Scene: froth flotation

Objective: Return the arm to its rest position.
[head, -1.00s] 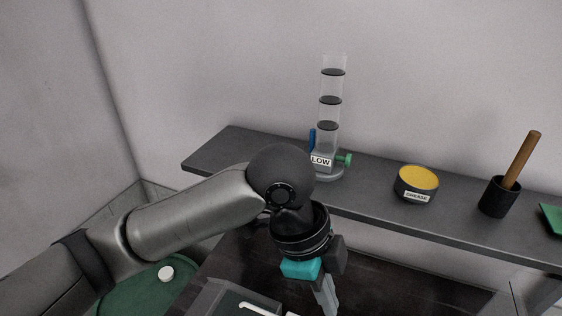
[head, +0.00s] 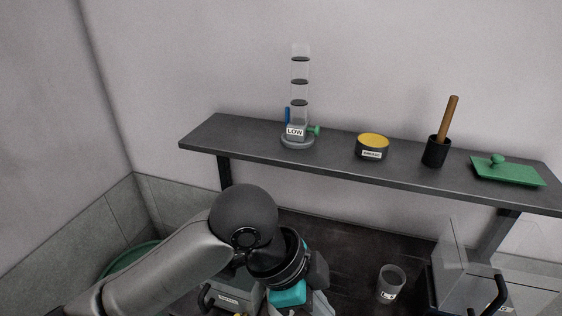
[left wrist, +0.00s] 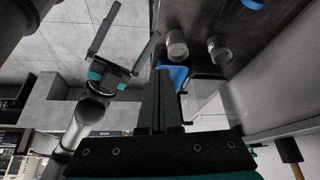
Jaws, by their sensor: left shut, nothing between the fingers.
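My left arm reaches in from the lower left of the head view, over the dark bench. My left gripper (head: 318,303) is at the bottom edge, pointing down and partly cut off. In the left wrist view its fingers (left wrist: 160,100) are together with nothing between them. My right gripper (left wrist: 137,20) shows in the upper left of the left wrist view, its two fingers spread wide and empty.
A dark shelf (head: 330,165) holds a clear column labelled LOW (head: 300,90), a grease tin (head: 372,146), a black cup (head: 436,152) with a wooden handle, and a green tray (head: 520,176). Below are a labelled beaker (head: 391,284) and a grey box (head: 460,265) at right.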

